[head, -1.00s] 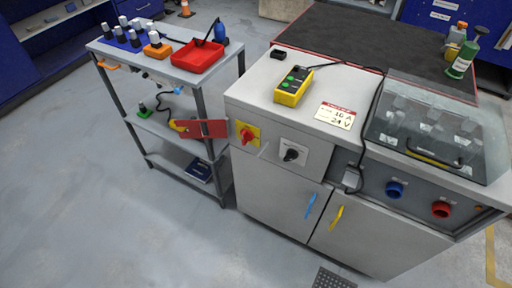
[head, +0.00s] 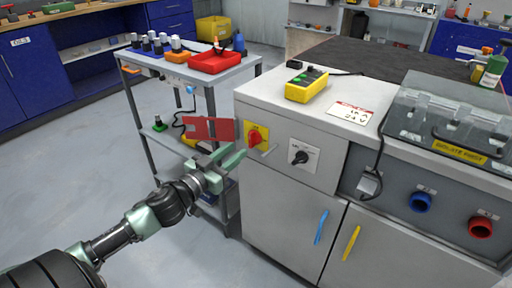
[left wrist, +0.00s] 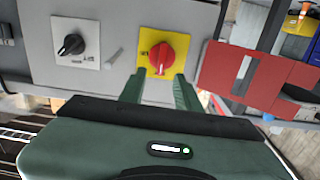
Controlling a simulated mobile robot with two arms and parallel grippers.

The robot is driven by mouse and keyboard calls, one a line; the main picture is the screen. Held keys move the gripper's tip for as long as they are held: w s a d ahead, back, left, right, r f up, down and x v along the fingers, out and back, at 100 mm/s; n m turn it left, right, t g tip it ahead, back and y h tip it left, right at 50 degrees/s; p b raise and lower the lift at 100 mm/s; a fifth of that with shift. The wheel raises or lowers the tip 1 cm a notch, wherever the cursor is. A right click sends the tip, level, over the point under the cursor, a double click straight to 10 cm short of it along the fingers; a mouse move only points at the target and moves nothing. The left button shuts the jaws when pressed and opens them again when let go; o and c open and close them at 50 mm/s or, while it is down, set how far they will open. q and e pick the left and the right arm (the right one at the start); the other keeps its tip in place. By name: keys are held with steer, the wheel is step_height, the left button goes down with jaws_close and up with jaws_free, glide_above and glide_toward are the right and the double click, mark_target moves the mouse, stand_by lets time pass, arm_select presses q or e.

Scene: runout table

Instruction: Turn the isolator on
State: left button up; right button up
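The isolator is a red rotary knob (head: 254,138) on a yellow plate, on the left of the grey cabinet's front. In the left wrist view the red knob (left wrist: 161,56) is unobstructed, its grip roughly upright in the picture. My left gripper (head: 233,154) is open and empty, just in front of and below the knob. In the left wrist view its two green fingers (left wrist: 158,90) are apart, tips just short of the yellow plate's near edge, with no visible contact. My right gripper is not in view.
A red plate with a cut-out (head: 207,130) sticks out left of the isolator; it also shows in the left wrist view (left wrist: 241,75). A black knob on a white plate (head: 300,157) is to the right, with a small grey lever (head: 269,149) between. A shelf trolley (head: 160,73) stands left.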

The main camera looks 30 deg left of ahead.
mark_target(250, 139)
arm_select(q)
steer(key=shift+w+d+b, duration=0.2)
steer(key=shift+w+b, duration=0.1)
steer(key=shift+w, duration=3)
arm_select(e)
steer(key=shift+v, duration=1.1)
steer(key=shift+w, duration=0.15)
arm_select(q)
jaws_close()
